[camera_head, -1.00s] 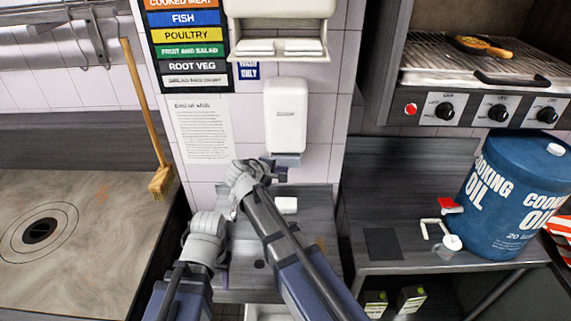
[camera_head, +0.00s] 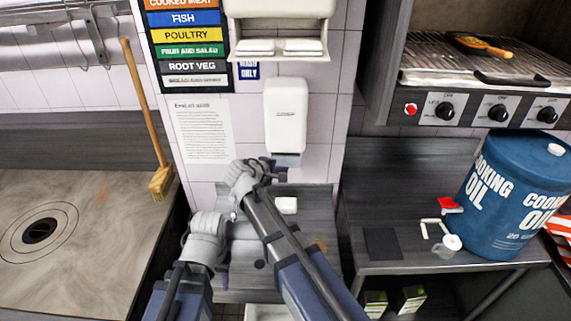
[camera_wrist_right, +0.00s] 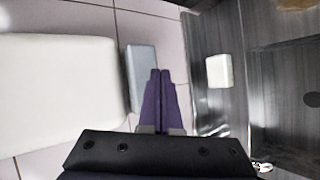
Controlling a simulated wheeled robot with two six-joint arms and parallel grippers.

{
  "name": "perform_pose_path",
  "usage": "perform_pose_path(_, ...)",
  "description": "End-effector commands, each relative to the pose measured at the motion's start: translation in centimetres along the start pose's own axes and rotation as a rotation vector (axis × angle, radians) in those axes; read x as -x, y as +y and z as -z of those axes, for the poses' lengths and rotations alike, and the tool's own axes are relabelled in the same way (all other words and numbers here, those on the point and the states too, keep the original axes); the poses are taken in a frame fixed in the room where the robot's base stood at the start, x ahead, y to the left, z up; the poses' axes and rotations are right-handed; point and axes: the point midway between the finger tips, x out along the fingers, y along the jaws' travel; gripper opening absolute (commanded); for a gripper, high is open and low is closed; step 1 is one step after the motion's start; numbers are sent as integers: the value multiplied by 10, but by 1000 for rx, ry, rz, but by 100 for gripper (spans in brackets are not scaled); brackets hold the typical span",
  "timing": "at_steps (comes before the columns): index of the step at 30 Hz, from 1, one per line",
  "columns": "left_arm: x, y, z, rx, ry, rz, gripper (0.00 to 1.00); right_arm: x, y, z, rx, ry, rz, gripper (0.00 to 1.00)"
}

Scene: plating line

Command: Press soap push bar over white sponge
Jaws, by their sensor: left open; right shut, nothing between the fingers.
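The white soap dispenser (camera_head: 286,112) hangs on the tiled wall, and its grey push bar (camera_head: 287,160) sticks out at its lower end. Both show in the right wrist view, the dispenser (camera_wrist_right: 60,85) at left and the bar (camera_wrist_right: 142,78) beside it. The white sponge (camera_head: 286,205) lies on the grey counter below the bar; it also shows in the right wrist view (camera_wrist_right: 219,71). My right gripper (camera_head: 281,174) is shut and empty, its purple fingertips (camera_wrist_right: 160,73) close by the bar; I cannot tell if they touch. My left gripper (camera_head: 223,276), partly hidden, is open low over the counter.
A paper towel dispenser (camera_head: 280,25) hangs above. A blue cooking oil drum (camera_head: 515,195) with a tap stands on the right-hand counter, below a grill (camera_head: 480,68). A brush (camera_head: 160,182) leans at left by a cooking surface (camera_head: 90,265). My arms cover part of the middle counter.

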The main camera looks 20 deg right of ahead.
Motion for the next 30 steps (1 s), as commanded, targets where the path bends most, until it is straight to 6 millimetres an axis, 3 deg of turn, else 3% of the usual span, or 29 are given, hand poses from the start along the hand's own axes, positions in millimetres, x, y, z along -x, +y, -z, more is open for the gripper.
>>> perform_pose_path(30, 0, 0, 0, 0, 0, 0, 50, -8, 6, 6, 0, 0, 0, 0)
